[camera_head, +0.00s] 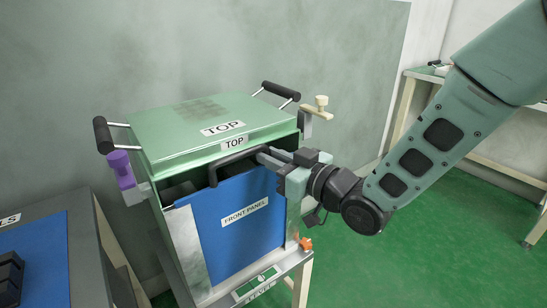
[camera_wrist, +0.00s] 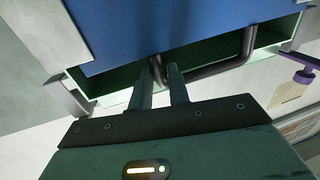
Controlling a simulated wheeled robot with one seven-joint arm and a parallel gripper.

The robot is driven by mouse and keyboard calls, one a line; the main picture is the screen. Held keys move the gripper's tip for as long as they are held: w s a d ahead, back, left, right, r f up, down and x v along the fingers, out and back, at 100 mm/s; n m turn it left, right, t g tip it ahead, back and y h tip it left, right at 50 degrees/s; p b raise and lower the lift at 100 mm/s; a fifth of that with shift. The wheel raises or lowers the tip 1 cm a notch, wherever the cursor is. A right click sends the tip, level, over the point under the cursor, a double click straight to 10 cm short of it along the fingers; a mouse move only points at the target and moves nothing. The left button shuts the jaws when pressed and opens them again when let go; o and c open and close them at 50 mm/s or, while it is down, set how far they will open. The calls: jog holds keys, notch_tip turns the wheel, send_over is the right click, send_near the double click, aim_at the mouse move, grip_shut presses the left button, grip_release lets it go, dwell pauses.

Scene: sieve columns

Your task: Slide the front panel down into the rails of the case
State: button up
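The blue front panel (camera_head: 240,224), labelled FRONT PANEL, stands at the front opening of the green case (camera_head: 160,146). It looks slightly skewed, and a pale strip of the case shows beside its left edge. A dark gap shows between its top and the lid. Whether its edges sit in the rails cannot be told. My gripper (camera_head: 268,157) is at the right end of the panel's dark handle (camera_head: 232,158). In the wrist view, my gripper's fingers (camera_wrist: 160,84) close around one leg of the handle (camera_wrist: 215,69), below the blue panel (camera_wrist: 185,25).
A purple knob (camera_head: 121,169) and a beige knob (camera_head: 320,103) stick out at the case's sides. Dark carrying handles (camera_head: 281,91) rise above the lid. An orange piece (camera_head: 305,243) sits at the stand's front right. A blue-topped table (camera_head: 35,262) stands at the left. Green floor lies open to the right.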

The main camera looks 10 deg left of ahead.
jog(key=shift+f+b, duration=0.9)
jog(key=shift+f, duration=0.15)
dwell(0.5)
jog(key=shift+o, duration=0.2)
jog(key=o, duration=0.5)
jog(key=shift+f, duration=0.1)
jog(key=p+v, duration=1)
jog(key=v, duration=0.7)
jog(key=shift+d, duration=0.15)
